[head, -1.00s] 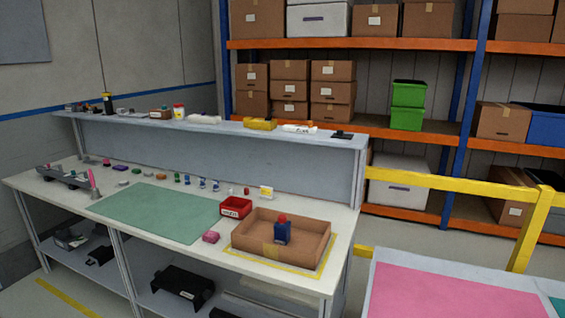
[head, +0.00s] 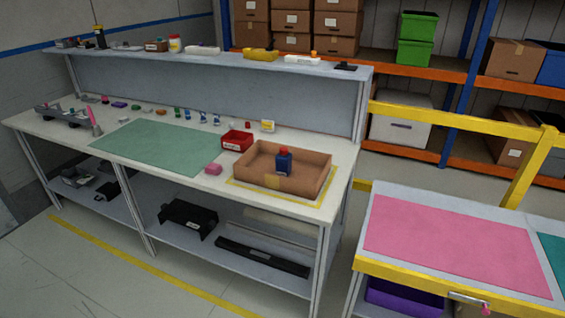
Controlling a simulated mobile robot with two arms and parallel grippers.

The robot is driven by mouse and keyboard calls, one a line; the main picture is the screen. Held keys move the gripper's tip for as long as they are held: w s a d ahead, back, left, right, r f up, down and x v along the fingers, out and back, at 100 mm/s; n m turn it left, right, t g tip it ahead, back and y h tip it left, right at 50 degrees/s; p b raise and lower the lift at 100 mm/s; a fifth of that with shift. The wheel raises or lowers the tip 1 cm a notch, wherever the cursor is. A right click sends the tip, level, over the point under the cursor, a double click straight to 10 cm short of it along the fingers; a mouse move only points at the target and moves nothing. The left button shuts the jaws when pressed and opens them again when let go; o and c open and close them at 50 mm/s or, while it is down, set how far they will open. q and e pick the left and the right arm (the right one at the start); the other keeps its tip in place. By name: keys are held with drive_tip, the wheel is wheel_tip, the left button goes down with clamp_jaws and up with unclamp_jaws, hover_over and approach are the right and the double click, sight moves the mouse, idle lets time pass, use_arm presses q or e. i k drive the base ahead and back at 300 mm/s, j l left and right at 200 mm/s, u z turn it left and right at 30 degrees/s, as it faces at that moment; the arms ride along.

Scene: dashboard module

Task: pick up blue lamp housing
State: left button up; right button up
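A blue upright piece (head: 284,161) stands in the open cardboard tray (head: 257,183) at the right end of the workbench. It has a pale label low on its front, and its top looked red a second ago. Several small pieces stand in a row behind the green mat, among them a green one (head: 177,113) and blue-and-white ones (head: 203,118). They are too small to tell which is a lamp housing. Neither of my grippers shows in the head view.
The green mat (head: 160,147) is bare. A red bin (head: 237,141) and a pink block (head: 213,169) are beside the tray. A second table with a pink mat (head: 450,245) and yellow edge stands at the right. Floor is open in front of the workbench.

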sight(284, 164)
drive_tip(key=i+j+z, duration=0.7)
drive_tip(key=i+l, duration=0.05)
drive_tip(key=l, duration=0.05)
